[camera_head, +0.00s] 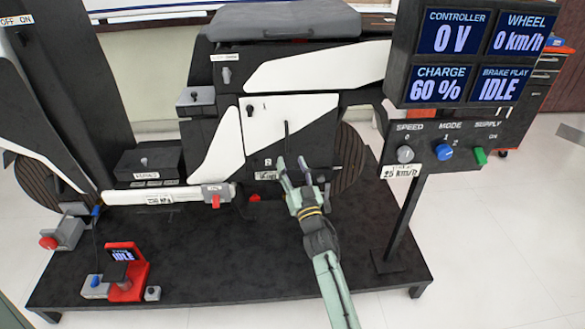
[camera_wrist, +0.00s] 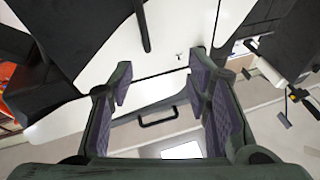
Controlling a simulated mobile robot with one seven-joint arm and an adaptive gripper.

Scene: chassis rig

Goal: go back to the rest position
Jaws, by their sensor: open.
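My gripper (camera_head: 291,172) is in front of the white and black body panel of the chassis rig (camera_head: 310,110), near its lower middle. Its two fingers are spread apart. In the wrist view my gripper (camera_wrist: 165,95) shows both fingers open with nothing between the pads. Beyond the fingers are a white panel (camera_wrist: 170,45) and a dark handle (camera_wrist: 158,117). The head view does not show clearly whether a fingertip touches the panel.
A display post (camera_head: 455,60) stands at the right, reading 0 V, 0 km/h, 60 % and IDLE, with knobs (camera_head: 444,152) below. A red brake unit (camera_head: 127,270) sits on the black base plate (camera_head: 215,250) at the left front. Much of the plate is bare.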

